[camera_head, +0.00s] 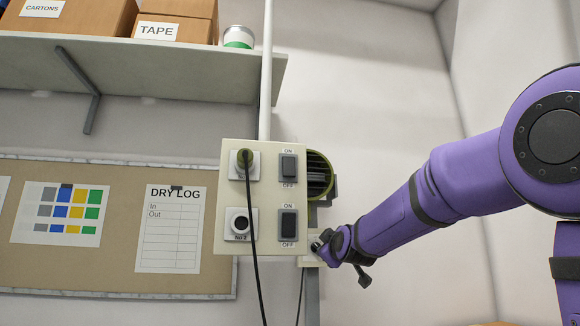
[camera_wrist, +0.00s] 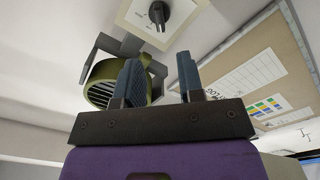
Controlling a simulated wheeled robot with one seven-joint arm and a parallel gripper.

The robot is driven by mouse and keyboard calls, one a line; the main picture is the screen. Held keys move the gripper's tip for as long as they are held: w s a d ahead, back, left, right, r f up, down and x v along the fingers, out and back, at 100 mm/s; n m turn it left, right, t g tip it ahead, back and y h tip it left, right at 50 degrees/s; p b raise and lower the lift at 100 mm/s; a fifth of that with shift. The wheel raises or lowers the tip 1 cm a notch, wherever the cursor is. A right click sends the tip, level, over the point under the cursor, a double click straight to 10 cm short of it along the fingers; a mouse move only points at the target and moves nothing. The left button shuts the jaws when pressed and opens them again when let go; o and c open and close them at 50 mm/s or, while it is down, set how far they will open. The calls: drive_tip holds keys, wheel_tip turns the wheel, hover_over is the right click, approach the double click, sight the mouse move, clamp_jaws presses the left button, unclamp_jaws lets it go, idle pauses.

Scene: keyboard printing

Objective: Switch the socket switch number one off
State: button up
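A cream socket panel (camera_head: 265,202) on a pole carries two sockets, each with a dark rocker switch to its right. The upper switch (camera_head: 288,167) sits between ON and OFF labels; I cannot tell its tilt surely. A plug (camera_head: 244,159) with a black cable fills the upper socket, whose number is not readable. The lower socket (camera_head: 240,223) is empty and marked No:2, with the lower switch (camera_head: 288,224) beside it. In the wrist view my gripper (camera_wrist: 160,82) has its two fingers apart with nothing between them. In the head view it is right of and below the panel.
A green-rimmed round vent or fan (camera_head: 317,175) is behind the panel's right edge. A small plate with a black knob (camera_wrist: 160,12) is ahead of my fingers. A pinboard (camera_head: 120,270) hangs on the left wall; a shelf (camera_head: 180,68) holds boxes above it.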

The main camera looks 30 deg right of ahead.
drive_tip(key=shift+s+a+f, duration=0.1)
drive_tip(key=shift+s, duration=0.05)
drive_tip(key=c, duration=0.3)
drive_tip(key=s+a+f+g+y, duration=0.1)
drive_tip(key=s+a+f, duration=0.2)
drive_tip(key=s, duration=0.2)
drive_tip(key=s+a+f+m+g+y, duration=0.1)
drive_tip(key=s+a+f+g+y, duration=0.1)
drive_tip(key=s+a+f, duration=0.1)
drive_tip(key=s+a+f+m+g+y, duration=0.1)
drive_tip(key=s+a+f+g, duration=0.1)
drive_tip(key=s, duration=0.4)
drive_tip(key=shift+s+a+f, duration=0.15)
drive_tip(key=shift+a+f, duration=0.3)
drive_tip(key=shift+f, duration=0.15)
drive_tip(key=shift+s+a+f, duration=0.15)
drive_tip(key=shift+a+f, duration=0.25)
drive_tip(key=shift+f, duration=0.2)
clamp_jaws()
drive_tip(key=s+a+f+m+g, duration=0.2)
drive_tip(key=s+f+g, duration=0.1)
drive_tip(key=s+f, duration=0.4)
drive_tip(key=s+a+f+m+g+y, duration=0.1)
drive_tip(key=s+f, duration=0.5)
drive_tip(key=s, duration=0.7)
drive_tip(key=a+m+g, duration=0.1)
drive_tip(key=a+g, duration=0.1)
drive_tip(key=g, duration=0.1)
drive_tip(key=shift+f, duration=0.4)
